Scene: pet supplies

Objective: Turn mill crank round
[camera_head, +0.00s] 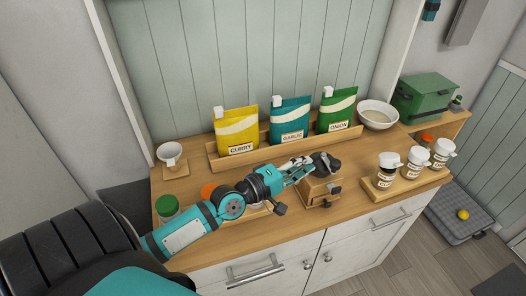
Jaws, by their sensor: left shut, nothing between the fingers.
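The mill (318,190) is a wooden box with a small front drawer and a dark top, standing near the middle of the counter. The dark crank parts (326,162) show at its top, partly hidden by my gripper. My left gripper (304,170) reaches in from the left, with its fingers shut and empty. The fingertips are at the mill's upper left side, close to the dark top; I cannot tell whether they touch it. My right gripper is out of view.
Behind stand yellow, teal and green packets (291,120) in a wooden rack. A white bowl (378,114) is at the back right, and labelled jars (414,162) stand on a tray at right. A cup (171,155) and a green-lidded jar (168,207) are at left.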

